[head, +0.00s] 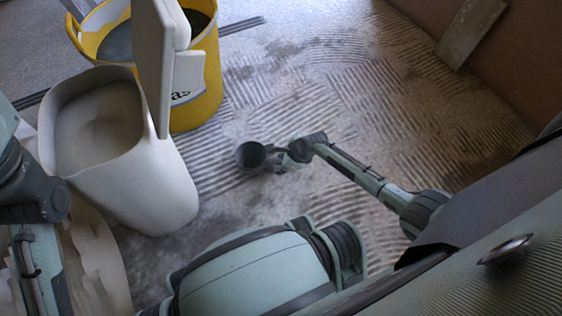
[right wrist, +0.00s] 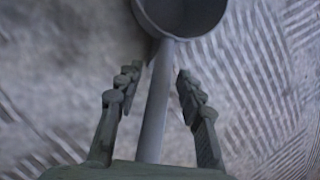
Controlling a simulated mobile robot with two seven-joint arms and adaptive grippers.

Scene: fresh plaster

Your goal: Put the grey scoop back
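The grey scoop (head: 250,155) has a round cup and a straight handle. In the head view its cup faces up, left of my right gripper (head: 296,152). In the right wrist view the scoop's cup (right wrist: 182,14) is at the top, beyond the fingertips. Its handle runs down between the two fingers of my right gripper (right wrist: 158,75). The fingers are apart, with a narrow gap on each side of the handle. Whether the scoop touches the floor is unclear. A white bin (head: 165,185) with an open top and pale contents stands at left.
A yellow bucket (head: 207,85) stands behind the white bin, with an upright pale panel (head: 152,60) in front of it. A flat board (head: 470,32) leans at the brown wall. The ridged grey floor (head: 350,80) between is mostly clear.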

